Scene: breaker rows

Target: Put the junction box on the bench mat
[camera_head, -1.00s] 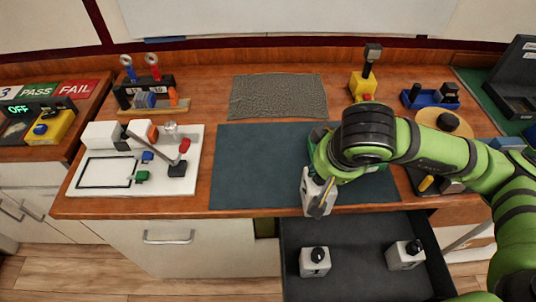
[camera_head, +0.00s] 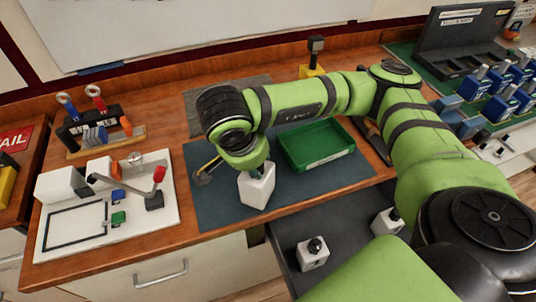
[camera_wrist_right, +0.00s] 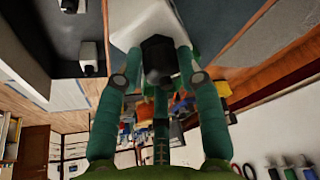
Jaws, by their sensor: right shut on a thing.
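My right gripper (camera_head: 255,166) is shut on a white junction box (camera_head: 257,189) with a black knob on top. In the right wrist view the fingers (camera_wrist_right: 160,75) close around the black knob, and the white box (camera_wrist_right: 142,22) shows beyond it. The box is over the front middle of the dark blue bench mat (camera_head: 215,205), slightly tilted in the head view. I cannot tell whether its underside touches the mat. My left gripper is not in view.
A green tray (camera_head: 318,160) stands on the mat's right part. An open drawer (camera_head: 345,238) below holds two similar white boxes (camera_head: 313,256) (camera_head: 386,222). A white board with a lever (camera_head: 165,215) lies left of the mat. The mat's front left is bare.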

